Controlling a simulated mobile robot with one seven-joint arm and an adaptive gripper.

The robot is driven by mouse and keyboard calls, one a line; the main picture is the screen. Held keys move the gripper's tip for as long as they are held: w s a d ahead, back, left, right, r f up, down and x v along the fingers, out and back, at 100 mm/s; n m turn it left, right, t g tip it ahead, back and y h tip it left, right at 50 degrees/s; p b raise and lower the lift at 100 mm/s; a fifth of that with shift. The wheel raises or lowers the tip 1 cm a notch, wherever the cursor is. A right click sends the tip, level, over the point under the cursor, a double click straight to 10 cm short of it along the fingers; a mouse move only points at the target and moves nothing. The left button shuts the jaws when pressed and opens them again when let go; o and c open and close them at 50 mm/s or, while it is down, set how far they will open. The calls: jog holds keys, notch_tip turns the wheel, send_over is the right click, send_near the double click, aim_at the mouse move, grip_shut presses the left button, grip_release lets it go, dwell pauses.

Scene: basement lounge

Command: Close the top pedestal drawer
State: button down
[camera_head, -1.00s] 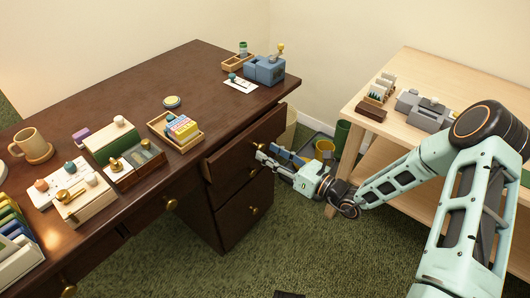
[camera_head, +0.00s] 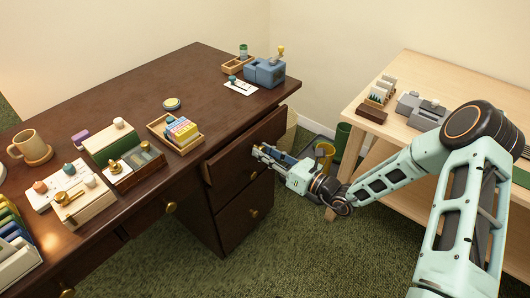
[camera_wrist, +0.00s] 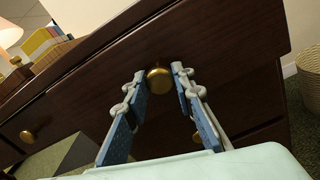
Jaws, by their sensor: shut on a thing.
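The top pedestal drawer (camera_head: 226,160) is a dark wood front at the right end of the desk (camera_head: 150,95). It stands out a little from the pedestal under the desktop. Its round brass knob (camera_wrist: 159,80) is in the middle of the wrist view, with the drawer front (camera_wrist: 235,45) behind it. My gripper (camera_head: 259,151) is at the drawer front. In the wrist view, the fingers of my gripper (camera_wrist: 158,75) are on either side of the knob and shut on it. In the head view the fingers hide most of the knob.
A lower drawer (camera_head: 240,215) with a brass knob is below and looks shut. Bins (camera_head: 325,152) stand on the floor behind the gripper. Green carpet is clear in front.

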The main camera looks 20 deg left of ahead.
aim_at(254, 146)
jog(key=x, duration=0.4)
jog(key=shift+a, duration=0.15)
jog(key=shift+r, duration=0.1)
jog(key=c, duration=1.6)
grip_release()
jog(key=shift+w, duration=0.1)
jog(key=v, duration=1.2)
